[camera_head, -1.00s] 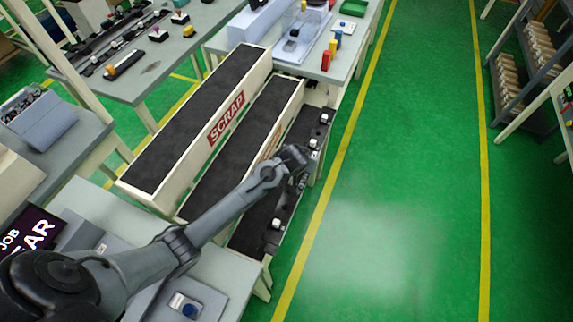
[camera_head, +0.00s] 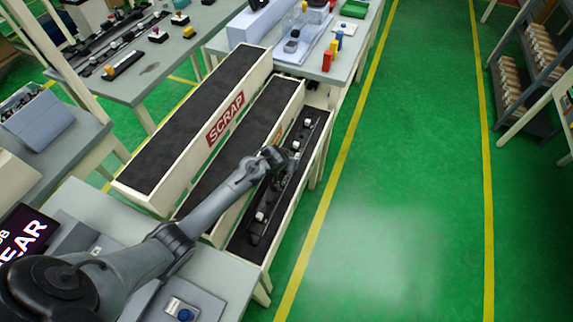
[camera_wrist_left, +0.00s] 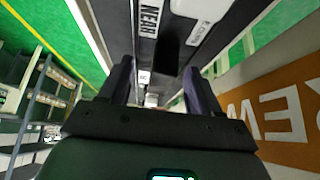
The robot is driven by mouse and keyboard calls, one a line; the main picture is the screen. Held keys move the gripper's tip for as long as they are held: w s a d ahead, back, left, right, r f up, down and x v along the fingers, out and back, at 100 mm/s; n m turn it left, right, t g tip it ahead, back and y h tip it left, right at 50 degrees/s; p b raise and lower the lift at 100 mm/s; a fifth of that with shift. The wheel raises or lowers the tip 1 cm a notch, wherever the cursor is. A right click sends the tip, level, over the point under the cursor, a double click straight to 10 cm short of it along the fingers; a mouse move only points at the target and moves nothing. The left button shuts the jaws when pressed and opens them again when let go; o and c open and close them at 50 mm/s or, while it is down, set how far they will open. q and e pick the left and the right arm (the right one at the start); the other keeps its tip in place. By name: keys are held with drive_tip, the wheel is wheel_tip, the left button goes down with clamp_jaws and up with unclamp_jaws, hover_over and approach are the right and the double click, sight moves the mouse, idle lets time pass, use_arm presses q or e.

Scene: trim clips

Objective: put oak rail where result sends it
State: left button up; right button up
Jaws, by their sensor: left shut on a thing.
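A long dark rail (camera_head: 301,134) with small white clips on it lies lengthwise over the rightmost bin (camera_head: 297,213). My left gripper (camera_head: 284,163) is shut on the rail near its middle. Whether the rail touches the bin floor, I cannot tell. In the left wrist view, the dark rail (camera_wrist_left: 148,55) runs between the fingers of my left gripper (camera_wrist_left: 160,78), with white clips and printed labels near it. The middle bin (camera_head: 289,109) is beside it, partly behind my arm. The bin marked SCRAP (camera_head: 226,118) is farther left. My right gripper is out of view.
An orange sign (camera_wrist_left: 275,108) with part of a word stands close on the right in the wrist view. A partly hidden screen (camera_head: 30,232) is at lower left. A bench (camera_head: 348,60) with small coloured parts stands beyond the bins. The green floor to the right is clear.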

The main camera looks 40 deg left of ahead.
use_arm(q)
drive_tip(key=shift+f, duration=0.3)
drive_tip(key=o, duration=1.3)
drive_tip(key=shift+r, duration=0.15)
drive_tip(key=shift+s+r+p, duration=0.15)
drive_tip(key=shift+r+p, duration=0.3)
drive_tip(key=shift+p, duration=0.35)
drive_tip(key=shift+p+v, duration=5.5)
drive_tip(key=shift+p, duration=1.55)
drive_tip(key=shift+d+f, duration=0.1)
